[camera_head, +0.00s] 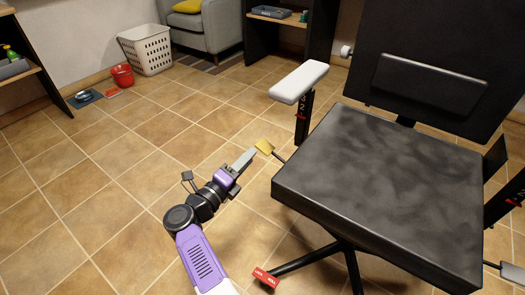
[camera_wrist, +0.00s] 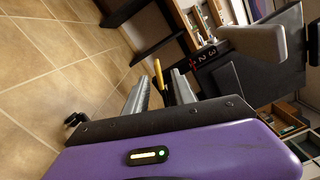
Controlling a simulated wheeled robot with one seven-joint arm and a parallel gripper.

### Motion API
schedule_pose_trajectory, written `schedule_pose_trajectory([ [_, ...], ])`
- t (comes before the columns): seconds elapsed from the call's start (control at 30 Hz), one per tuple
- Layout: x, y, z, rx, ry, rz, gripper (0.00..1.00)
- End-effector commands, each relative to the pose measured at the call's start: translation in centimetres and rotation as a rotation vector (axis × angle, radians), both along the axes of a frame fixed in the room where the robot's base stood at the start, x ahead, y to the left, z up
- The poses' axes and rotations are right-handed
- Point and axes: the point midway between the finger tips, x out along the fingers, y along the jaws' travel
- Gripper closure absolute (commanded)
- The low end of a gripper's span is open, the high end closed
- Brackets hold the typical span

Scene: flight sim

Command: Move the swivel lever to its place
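A black office chair (camera_head: 380,165) stands at the right in the head view. A lever with a flat yellow paddle (camera_head: 264,146), probably the swivel lever, sticks out from the left side of its seat. My gripper (camera_head: 247,158) points toward this paddle from the left, with its tips just short of it. In the wrist view, the yellow paddle (camera_wrist: 158,73) appears edge-on, between and beyond the fingertips. The two fingers of my gripper (camera_wrist: 160,86) stand apart with nothing held between them. The lever's black stem is partly hidden by the right finger.
A white-topped armrest (camera_head: 299,83) with a numbered black post rises above the lever. A red pedal (camera_head: 265,277) sits low by the chair base, and a grey lever (camera_head: 512,271) is at the right. A red bucket (camera_head: 122,76) and white basket (camera_head: 148,50) stand far off. The tiled floor at left is clear.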

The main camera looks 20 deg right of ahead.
Motion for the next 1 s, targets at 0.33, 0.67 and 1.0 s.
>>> schedule_pose_trajectory([
  [0.33,1.8,-3.1,-0.9,0.024,0.000,-0.023,0.69],
  [0.67,4.1,-6.1,-0.7,0.020,0.000,-0.020,0.69],
  [1.0,4.3,-6.3,-0.6,0.019,0.001,-0.018,0.71],
])
